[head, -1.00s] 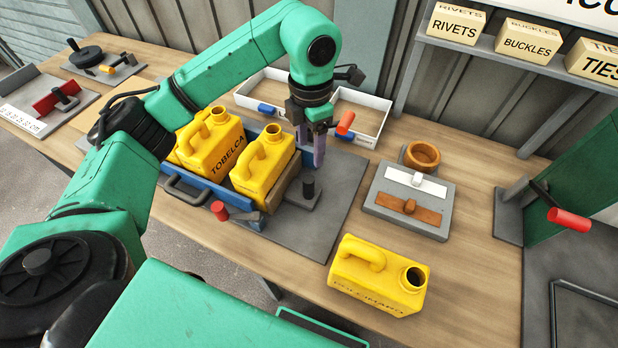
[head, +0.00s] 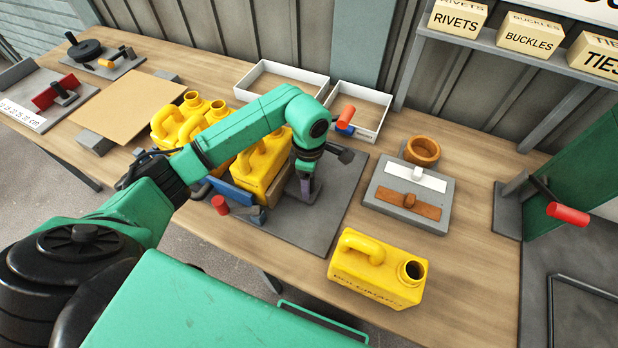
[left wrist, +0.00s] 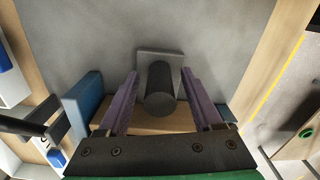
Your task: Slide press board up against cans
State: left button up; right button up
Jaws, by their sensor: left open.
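My left gripper (head: 306,190) points down there. In the left wrist view, its open purple fingers (left wrist: 160,80) are on either side of a dark upright knob (left wrist: 160,92), with the wooden board (left wrist: 160,125) beside it. My right gripper is not in view.
Red-handled clamps are at the fixture's front (head: 220,204) and back (head: 345,117). A grey block with white and brown pieces (head: 405,192) is on the right. White trays (head: 282,80) are behind.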

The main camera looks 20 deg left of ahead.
aim_at(296, 184)
pick_arm(q)
jog(key=shift+f, duration=0.25)
grip_shut()
jog(key=a+b, duration=0.1)
jog(key=a, duration=0.2)
jog(key=shift+w+a+f+b, duration=0.1)
jog(key=shift+w+b, duration=0.05)
jog(key=shift+b, duration=0.15)
jog(key=shift+a, duration=0.4)
grip_release()
